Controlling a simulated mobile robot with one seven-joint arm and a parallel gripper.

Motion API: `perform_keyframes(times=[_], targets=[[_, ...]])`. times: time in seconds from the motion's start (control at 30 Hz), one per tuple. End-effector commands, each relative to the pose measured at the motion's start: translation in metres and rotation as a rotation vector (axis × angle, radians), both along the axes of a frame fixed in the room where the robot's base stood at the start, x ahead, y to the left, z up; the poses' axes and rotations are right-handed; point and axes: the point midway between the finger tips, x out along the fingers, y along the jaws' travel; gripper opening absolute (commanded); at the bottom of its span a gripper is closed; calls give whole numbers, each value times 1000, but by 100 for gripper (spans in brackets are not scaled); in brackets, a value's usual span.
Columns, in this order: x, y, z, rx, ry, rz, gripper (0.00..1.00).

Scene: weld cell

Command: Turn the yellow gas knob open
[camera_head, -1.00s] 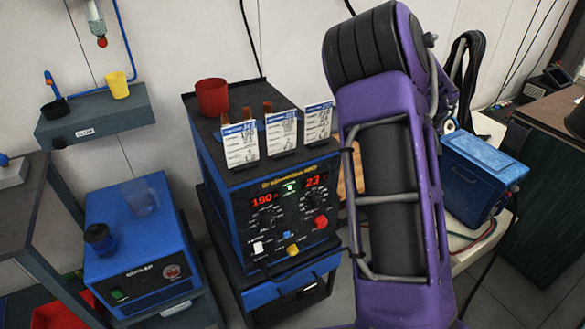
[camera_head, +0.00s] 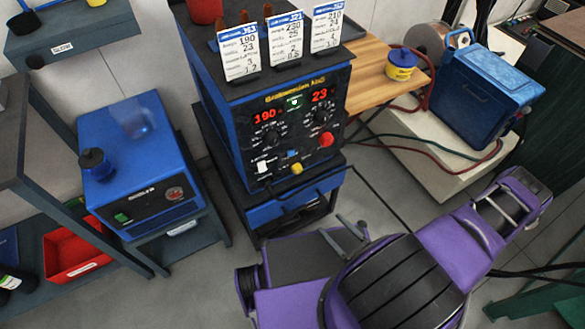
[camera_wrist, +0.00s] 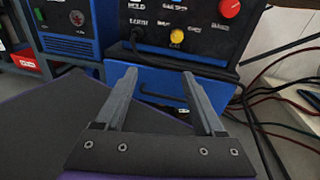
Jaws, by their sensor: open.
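The yellow gas knob (camera_head: 296,169) is on the lower front panel of the blue and black welding machine (camera_head: 225,125). It also shows in the wrist view (camera_wrist: 177,36), with a GAS label beneath it. In the wrist view my gripper (camera_wrist: 160,75) is open and empty, its two grey fingers pointing at the machine. The knob appears beyond and above the fingertips, right of the middle of the gap, and is not touched. In the head view, thin grey fingers show below and right of the knob. The knob's turn position is too small to read.
A red knob (camera_head: 326,139) and a white switch (camera_head: 262,166) sit near the yellow knob. A cable hangs beside the panel in the wrist view. A blue unit (camera_head: 140,150) stands left; a wooden table (camera_head: 375,75) and blue case (camera_head: 487,92) stand right.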

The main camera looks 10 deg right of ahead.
Motion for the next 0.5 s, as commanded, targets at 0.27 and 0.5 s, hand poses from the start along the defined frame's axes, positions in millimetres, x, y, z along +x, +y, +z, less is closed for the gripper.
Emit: perform_keyframes(times=[0.27,0.5], targets=[[24,-1,6,69,-45,-165,71],[66,14,6,69,-46,-159,71]])
